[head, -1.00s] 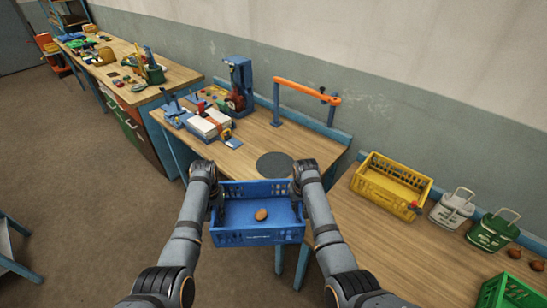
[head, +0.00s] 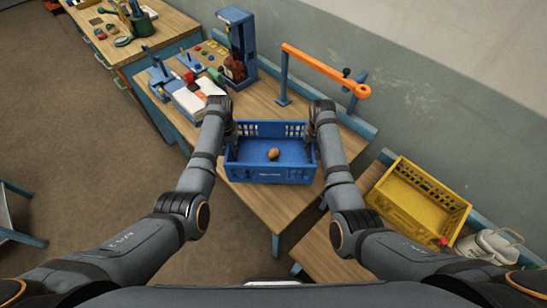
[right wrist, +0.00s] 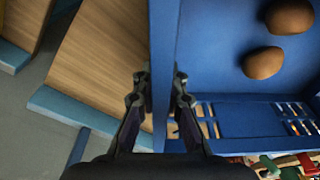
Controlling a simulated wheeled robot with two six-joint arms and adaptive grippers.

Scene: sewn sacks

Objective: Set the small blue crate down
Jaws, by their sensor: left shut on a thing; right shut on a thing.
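The small blue crate (head: 270,173) is level between my two grippers, over the near end of the wooden table (head: 262,203). My left gripper (head: 231,138) is shut on its left end wall and my right gripper (head: 314,132) on its right end wall. In the right wrist view my right gripper (right wrist: 160,95) has the crate's wall (right wrist: 164,50) between its fingers. A brown, potato-like lump (head: 273,154) lies in the crate; the wrist view shows two such lumps (right wrist: 262,63). I cannot tell whether the crate's bottom touches the table.
A yellow crate (head: 440,187) stands on the lower right bench, with a white container (head: 485,246) beside it. An orange bar (head: 325,70) on blue posts and a blue press (head: 238,45) stand farther back.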

